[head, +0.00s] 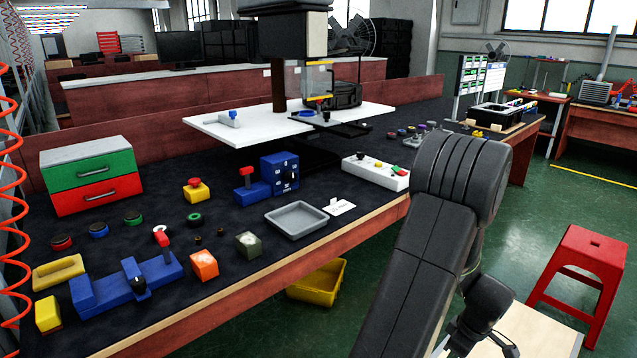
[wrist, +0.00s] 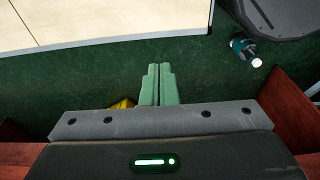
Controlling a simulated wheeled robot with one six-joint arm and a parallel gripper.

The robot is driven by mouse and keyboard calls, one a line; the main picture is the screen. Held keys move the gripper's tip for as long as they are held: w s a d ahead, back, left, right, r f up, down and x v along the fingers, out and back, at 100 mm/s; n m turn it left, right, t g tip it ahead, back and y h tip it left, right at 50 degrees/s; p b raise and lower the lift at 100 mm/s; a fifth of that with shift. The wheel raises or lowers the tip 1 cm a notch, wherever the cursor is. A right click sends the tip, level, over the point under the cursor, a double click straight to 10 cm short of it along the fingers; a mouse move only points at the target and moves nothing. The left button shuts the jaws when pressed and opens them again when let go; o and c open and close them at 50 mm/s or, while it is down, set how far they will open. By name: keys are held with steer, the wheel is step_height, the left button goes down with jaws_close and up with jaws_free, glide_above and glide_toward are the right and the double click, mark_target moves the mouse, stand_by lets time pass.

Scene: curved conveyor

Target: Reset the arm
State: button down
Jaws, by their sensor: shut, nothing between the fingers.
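My arm (head: 425,240) shows at the lower right of the head view, bent over in front of the workbench. My gripper (wrist: 160,82) is in the middle of the wrist view, its two green fingers together with nothing between them. It points down over the green floor, apart from the bench and its objects. In the head view the fingertips cannot be made out at the bottom edge.
The dark workbench (head: 330,235) holds a grey tray (head: 297,219), a red and green drawer box (head: 90,172), blue lever units and several buttons. A yellow bin (head: 318,282) is under its front edge. A red stool (head: 585,270) stands on the right, with open floor around it.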

steer(key=shift+g+h, duration=0.5)
steer(key=shift+g, duration=0.1)
steer(key=shift+w+a+r+p, duration=0.25)
steer(key=shift+w+a, duration=0.35)
steer(key=shift+w, duration=0.1)
steer(key=shift+w+a+r+p, duration=0.25)
steer(key=shift+w+a, duration=0.4)
steer(key=shift+w+a+r+p, duration=0.25)
steer(key=shift+w+a, duration=0.35)
steer(key=shift+w, duration=0.1)
